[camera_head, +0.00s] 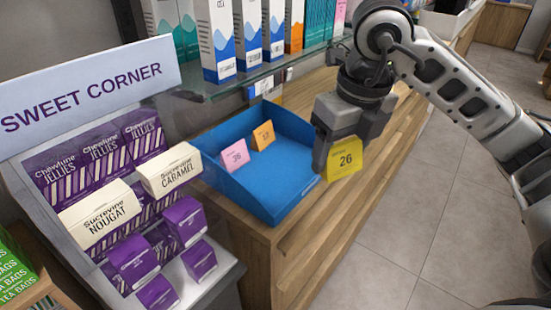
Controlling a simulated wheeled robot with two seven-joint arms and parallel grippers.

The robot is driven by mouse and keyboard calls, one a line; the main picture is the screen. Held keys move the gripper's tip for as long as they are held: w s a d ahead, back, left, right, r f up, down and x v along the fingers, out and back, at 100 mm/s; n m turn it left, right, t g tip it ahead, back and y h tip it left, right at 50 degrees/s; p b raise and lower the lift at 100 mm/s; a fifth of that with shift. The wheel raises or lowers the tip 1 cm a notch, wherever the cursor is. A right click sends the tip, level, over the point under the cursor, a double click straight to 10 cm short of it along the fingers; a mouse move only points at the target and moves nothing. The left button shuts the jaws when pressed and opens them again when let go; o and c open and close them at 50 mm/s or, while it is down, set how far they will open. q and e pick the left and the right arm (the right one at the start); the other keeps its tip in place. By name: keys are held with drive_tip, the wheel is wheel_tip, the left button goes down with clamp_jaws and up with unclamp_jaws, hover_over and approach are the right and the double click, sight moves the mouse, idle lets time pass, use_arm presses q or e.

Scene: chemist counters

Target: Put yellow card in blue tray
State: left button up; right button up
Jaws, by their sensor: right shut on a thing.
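The yellow card (346,159), marked 26, is held in my right gripper (328,160). The gripper is shut on it, pointing down at the right edge of the blue tray. The card hangs tilted just right of the tray's right wall in the picture. The blue tray (284,179) sits on the wooden counter, open at the top. A pink card (234,155) marked 36 and an orange card (263,135) stand inside it toward the left and back. My left gripper is not in view.
A sweet display (75,180) with purple and cream boxes stands to the left of the tray. A glass shelf (262,72) with tall cartons lies behind and above it. The tray's middle and front floor is bare. The wooden counter (350,190) ends at the right.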

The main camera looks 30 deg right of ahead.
drive_tip(key=w+f+p, duration=0.2)
drive_tip(key=w+f, duration=0.2)
drive_tip(key=w, duration=0.4)
hover_over(293, 177)
drive_tip(key=s, duration=0.1)
drive_tip(key=f, duration=0.4)
drive_tip(key=shift+s+a+f, duration=0.15)
drive_tip(key=shift+s+f, duration=0.05)
drive_tip(key=shift+f, duration=0.15)
drive_tip(key=shift+w+f, duration=0.3)
drive_tip(key=shift+f, duration=0.15)
wheel_tip(293, 177, down, 2)
drive_tip(key=shift+f+p, duration=0.15)
drive_tip(key=shift+p, duration=0.55)
drive_tip(key=shift+f, duration=0.3)
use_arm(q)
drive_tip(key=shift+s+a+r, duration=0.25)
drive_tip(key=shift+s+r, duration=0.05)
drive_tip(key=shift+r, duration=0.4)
use_arm(e)
drive_tip(key=shift+f, duration=0.1)
